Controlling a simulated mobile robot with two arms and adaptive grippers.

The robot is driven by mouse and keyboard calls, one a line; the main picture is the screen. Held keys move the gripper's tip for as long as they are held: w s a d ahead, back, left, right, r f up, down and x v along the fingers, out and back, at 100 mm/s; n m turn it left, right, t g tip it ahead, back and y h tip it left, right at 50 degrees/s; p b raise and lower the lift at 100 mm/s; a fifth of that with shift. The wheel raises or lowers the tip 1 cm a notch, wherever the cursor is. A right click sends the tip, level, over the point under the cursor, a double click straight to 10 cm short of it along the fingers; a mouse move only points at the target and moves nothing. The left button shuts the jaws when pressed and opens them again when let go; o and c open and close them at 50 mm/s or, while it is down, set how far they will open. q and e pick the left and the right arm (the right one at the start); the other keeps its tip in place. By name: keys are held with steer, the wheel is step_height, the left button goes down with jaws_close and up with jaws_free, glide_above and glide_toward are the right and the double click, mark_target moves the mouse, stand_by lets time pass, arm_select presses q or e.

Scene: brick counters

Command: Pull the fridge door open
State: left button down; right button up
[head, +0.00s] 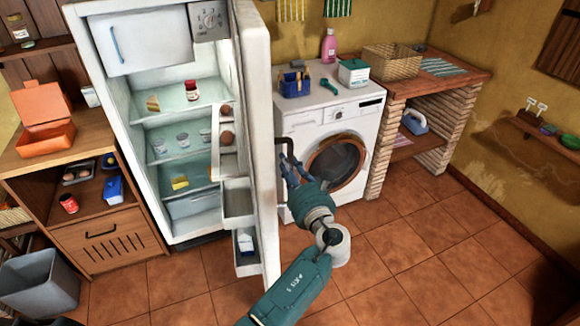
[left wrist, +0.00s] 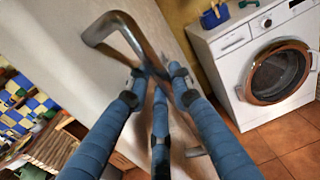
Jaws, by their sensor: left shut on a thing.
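The white fridge (head: 123,72) stands at the left in the head view. Its door (head: 259,140) is swung wide open and seen nearly edge-on. Lit shelves and the door's inner racks show. My left gripper (head: 287,166) is on the outer side of the door, at its handle (head: 284,141). In the left wrist view, the fingers of my left gripper (left wrist: 158,75) are closed around the metal bar handle (left wrist: 125,28), with the white door face (left wrist: 60,65) behind it. My right gripper is not in view.
A washing machine (head: 368,119) stands right behind the open door, with a pink bottle (head: 329,46) and a blue caddy (head: 294,84) on top. A wooden cabinet (head: 105,238) and a grey bin (head: 42,284) are at the left. The tiled floor (head: 430,250) at the right is clear.

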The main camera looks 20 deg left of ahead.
arm_select(q)
steer(key=shift+f, duration=0.1)
stand_by(0.3)
steer(key=c, duration=1.5)
jaws_free()
steer(key=shift+w, duration=0.1)
steer(key=shift+c, duration=0.2)
